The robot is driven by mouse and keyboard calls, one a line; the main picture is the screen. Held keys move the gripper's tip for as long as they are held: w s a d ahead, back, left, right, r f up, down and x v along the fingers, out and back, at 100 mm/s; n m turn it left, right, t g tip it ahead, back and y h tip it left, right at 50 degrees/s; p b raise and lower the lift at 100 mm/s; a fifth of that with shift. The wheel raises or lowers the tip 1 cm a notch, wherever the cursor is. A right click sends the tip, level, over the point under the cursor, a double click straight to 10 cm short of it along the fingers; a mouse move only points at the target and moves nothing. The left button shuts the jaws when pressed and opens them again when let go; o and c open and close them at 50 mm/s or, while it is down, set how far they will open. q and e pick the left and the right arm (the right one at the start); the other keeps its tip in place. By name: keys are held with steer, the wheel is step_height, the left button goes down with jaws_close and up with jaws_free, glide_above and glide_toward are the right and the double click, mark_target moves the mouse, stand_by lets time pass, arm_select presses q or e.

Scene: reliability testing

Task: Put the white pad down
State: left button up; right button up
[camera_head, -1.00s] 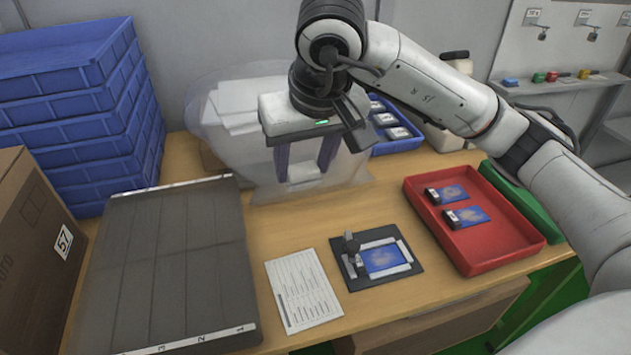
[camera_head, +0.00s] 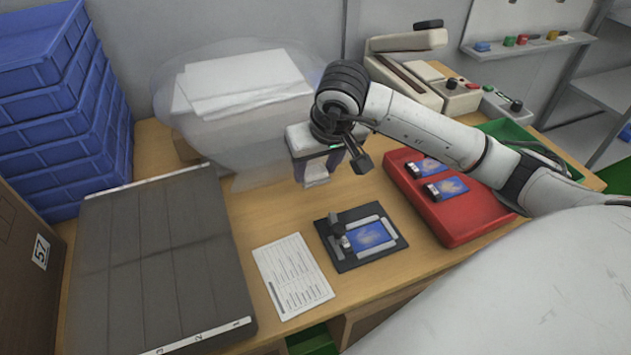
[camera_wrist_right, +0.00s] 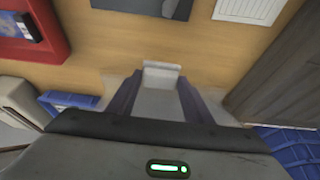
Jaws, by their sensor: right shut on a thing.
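My right gripper (camera_head: 318,170) is shut on a white pad (camera_head: 316,175), held between its two dark fingers above the wooden table, behind the black fixture. The right wrist view also shows the white pad (camera_wrist_right: 160,74) between the fingers. A clear plastic bag (camera_head: 190,125) with several white pads (camera_head: 245,75) stands at the back, left of the gripper. The black fixture (camera_head: 345,262) bears a blue card (camera_head: 368,236) in a light frame. My left gripper is in neither view.
A red tray (camera_head: 445,222) with two blue cards stands right of the fixture. A printed sheet (camera_head: 293,275) lies left of the fixture, and a grey slatted board (camera_head: 150,260) farther left. Blue crates (camera_head: 60,130) are stacked at the back left. A beige device (camera_head: 415,80) stands at the back right.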

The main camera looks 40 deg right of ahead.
mark_target(317, 178)
steer(key=shift+f, duration=2.25)
steer(key=shift+f, duration=0.25)
steer(key=o, duration=0.9)
steer(key=shift+o, duration=0.2)
steer(key=shift+r, duration=0.5)
steer(key=v, duration=1.1)
steer(key=shift+s+r, duration=0.2)
steer(key=shift+s, duration=0.05)
